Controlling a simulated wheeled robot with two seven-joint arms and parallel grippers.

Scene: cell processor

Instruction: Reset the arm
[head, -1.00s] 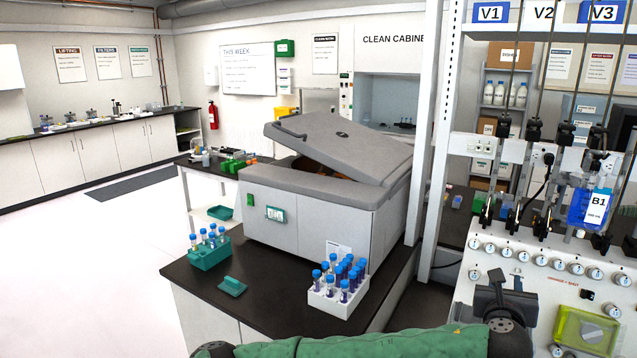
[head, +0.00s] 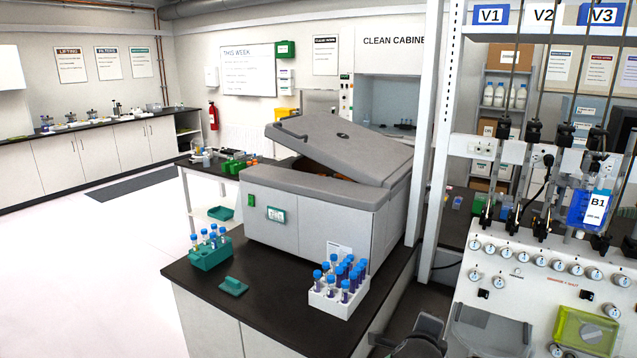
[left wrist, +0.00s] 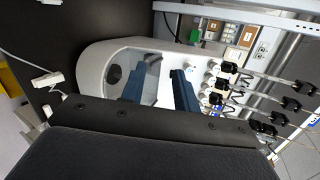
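My left gripper (left wrist: 161,86) shows in the left wrist view with its two blue fingers apart and nothing between them. A pale rounded housing and the white valve panel lie beyond the fingers. In the head view a dark grey part of my arm shows at the bottom edge, right of centre; I cannot tell which part of the arm it is. My right gripper is not in view.
A large grey centrifuge (head: 310,222) with a tilted lid stands on the dark bench. A white rack (head: 335,302) and a green rack (head: 209,254) hold blue-capped tubes. The valve panel (head: 520,262) with several knobs and a blue bag (head: 590,207) stands right.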

